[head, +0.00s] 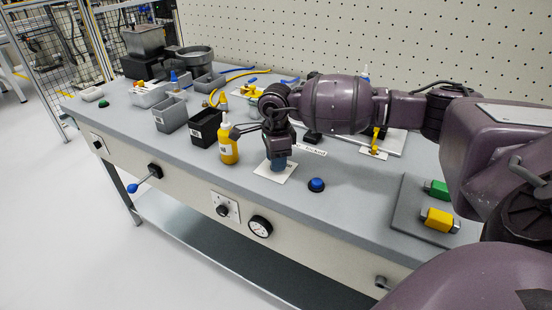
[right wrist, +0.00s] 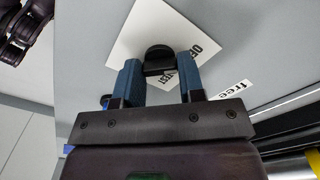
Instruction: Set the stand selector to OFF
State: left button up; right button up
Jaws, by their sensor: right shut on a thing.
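A white card (right wrist: 138,28) lies flat on the grey worktop with a black knob (right wrist: 157,55) on it. Black print beside the knob includes OFF; a second word is partly covered by a finger. I take this knob as the stand selector. My right gripper (right wrist: 160,72) points down with its two blue fingers on either side of the knob, shut on it. In the head view the same gripper (head: 278,163) stands over the card (head: 288,172) and hides the knob. The knob's exact pointing direction is unclear. My left gripper does not show.
A yellow bottle (head: 228,148) stands close left of the gripper, with dark and grey bins (head: 170,116) beyond. A blue button (head: 316,185) sits to the right. A grey board (head: 407,222) carries green and yellow blocks. The front panel has a dial (head: 260,227) and another knob (head: 223,210).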

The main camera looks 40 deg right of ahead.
jog(key=o, duration=0.8)
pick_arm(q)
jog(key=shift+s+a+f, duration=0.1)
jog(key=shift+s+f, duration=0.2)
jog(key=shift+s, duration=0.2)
pick_arm(e)
jog(key=shift+o, duration=0.7)
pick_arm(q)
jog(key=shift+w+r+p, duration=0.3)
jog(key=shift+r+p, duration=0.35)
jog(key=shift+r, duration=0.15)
pick_arm(e)
notch_tip(320, 180, up, 11)
jog(key=shift+s+f, duration=0.1)
jog(key=shift+f, duration=0.05)
